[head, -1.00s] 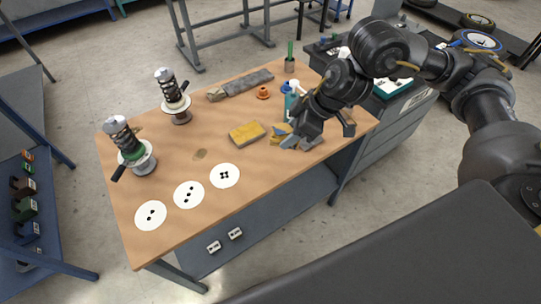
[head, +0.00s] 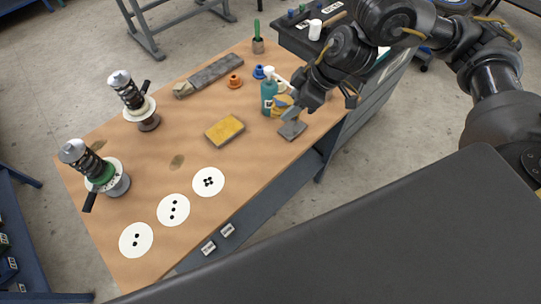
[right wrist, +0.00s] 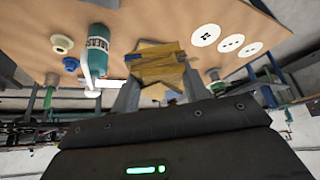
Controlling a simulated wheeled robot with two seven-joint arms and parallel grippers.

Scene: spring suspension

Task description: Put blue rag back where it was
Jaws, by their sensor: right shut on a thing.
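No plainly blue rag shows; an ochre-yellow, cloth-like piece with small blue patches (head: 283,101) is at my right gripper, next to the teal bottle. In the right wrist view this piece (right wrist: 157,66) lies between the two grey fingers. My right gripper (head: 294,122) is shut on it, over the right end of the wooden table (head: 205,222). Whether the piece touches the table, I cannot tell. The teal bottle (head: 268,95) with a white top stands just left of it; it also shows in the right wrist view (right wrist: 97,45). My left gripper is not in view.
A yellow sponge-like block (head: 225,130) lies mid-table. Two spring assemblies (head: 134,98) (head: 96,168) stand at the left. Three white dotted discs (head: 208,182) lie along the front. A grey bar (head: 213,75), an orange part (head: 235,82) and a green-handled tool in a cup (head: 258,45) are at the back.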

